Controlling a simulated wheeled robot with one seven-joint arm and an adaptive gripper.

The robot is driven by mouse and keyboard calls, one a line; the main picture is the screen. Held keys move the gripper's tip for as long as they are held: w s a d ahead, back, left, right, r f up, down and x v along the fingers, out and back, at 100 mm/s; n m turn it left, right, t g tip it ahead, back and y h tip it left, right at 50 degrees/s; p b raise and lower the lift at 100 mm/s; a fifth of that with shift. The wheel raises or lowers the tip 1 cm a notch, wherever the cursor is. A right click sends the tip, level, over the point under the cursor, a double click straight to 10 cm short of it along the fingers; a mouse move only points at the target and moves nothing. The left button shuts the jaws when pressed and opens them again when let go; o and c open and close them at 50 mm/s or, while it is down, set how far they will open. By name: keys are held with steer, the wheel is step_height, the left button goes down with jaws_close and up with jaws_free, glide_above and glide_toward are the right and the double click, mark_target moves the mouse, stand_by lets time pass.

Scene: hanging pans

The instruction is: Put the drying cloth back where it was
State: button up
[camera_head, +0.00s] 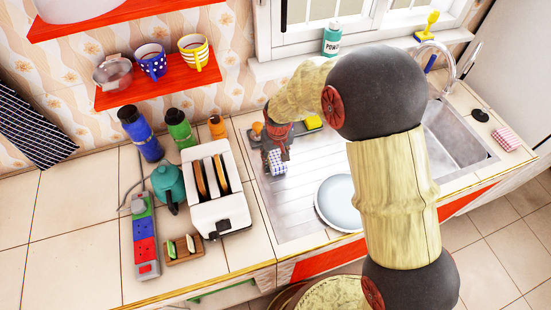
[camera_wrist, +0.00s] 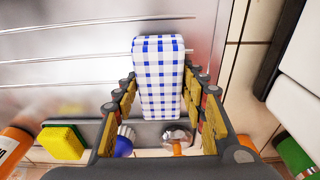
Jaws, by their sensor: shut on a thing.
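A folded blue-and-white checked cloth (camera_wrist: 158,75) is between the fingers of my gripper (camera_wrist: 160,88) in the wrist view. The gripper is shut on it, with a finger along each long side. In the head view my gripper (camera_head: 278,148) points down at the left part of the steel drainboard, and the cloth (camera_head: 277,166) shows below it. I cannot tell whether the cloth touches the drainboard. A red-and-white checked cloth (camera_head: 507,138) lies on the counter right of the sink.
The steel drainboard (camera_head: 295,205) holds a pale plate (camera_head: 340,203). A grey tray with a yellow sponge (camera_wrist: 62,142) is behind the cloth. The toaster (camera_head: 217,188) stands left of the drainboard, near several bottles. The sink basin (camera_head: 455,140) is at right.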

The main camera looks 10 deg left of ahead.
mark_target(277, 160)
steer(key=o, duration=1)
steer(key=shift+f, duration=0.1)
steer(key=shift+s+d+r+p, duration=0.15)
steer(key=shift+s+r+p, duration=0.1)
steer(key=shift+r, duration=1.05)
steer(key=shift+s+d+r+p, duration=0.1)
steer(key=shift+s+r+p, duration=0.15)
steer(key=shift+r, duration=1)
steer(key=shift+s+d+r+p, duration=0.15)
steer(key=shift+s+r+p, duration=0.1)
steer(key=shift+r, duration=1.05)
steer(key=s+d+r+m+t, duration=0.1)
steer(key=s+d+r, duration=0.2)
steer(key=d+r, duration=0.5)
steer(key=s+d+r+m+t, duration=0.1)
steer(key=s+d+r, duration=0.4)
steer(key=r, duration=0.4)
steer(key=s+d+r+m+t, duration=0.1)
steer(key=s+d+r, duration=0.2)
steer(key=s+d, duration=0.3)
steer(key=s+d+r+m+t, duration=0.1)
steer(key=s+d+r, duration=0.3)
steer(key=s, duration=0.5)
steer(key=shift+d+r+m+h, duration=0.25)
steer(key=shift+d+m, duration=0.35)
steer(key=shift+d, duration=0.6)
